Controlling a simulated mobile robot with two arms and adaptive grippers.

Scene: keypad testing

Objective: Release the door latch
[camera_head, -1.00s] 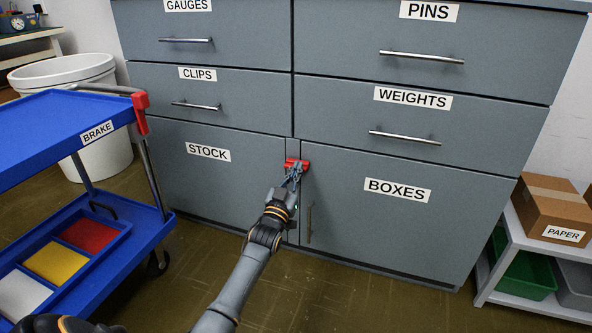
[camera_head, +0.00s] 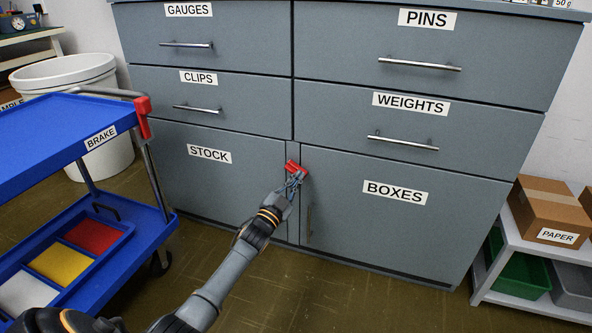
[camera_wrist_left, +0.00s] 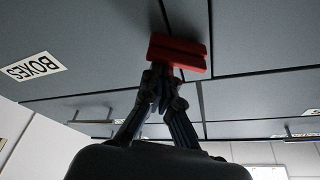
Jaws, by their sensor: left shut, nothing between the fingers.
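The red door latch (camera_head: 297,167) sits on the narrow upright strip between the STOCK door (camera_head: 215,185) and the BOXES door (camera_head: 400,220). It is tilted, its right end lower. My left gripper (camera_head: 295,178) is shut and empty, its tips at the latch's lower right side. In the left wrist view the latch (camera_wrist_left: 178,53) lies just beyond the closed fingertips (camera_wrist_left: 165,75), which seem to touch it; the exact contact is hard to see. Both doors look closed. My right gripper is not in view.
A vertical handle (camera_head: 309,221) is on the BOXES door. A blue cart (camera_head: 60,135) with a red brake lever (camera_head: 142,107) stands at the left. A low shelf (camera_head: 518,243) with a PAPER box (camera_head: 549,210) stands at the right. Floor is clear before the cabinet.

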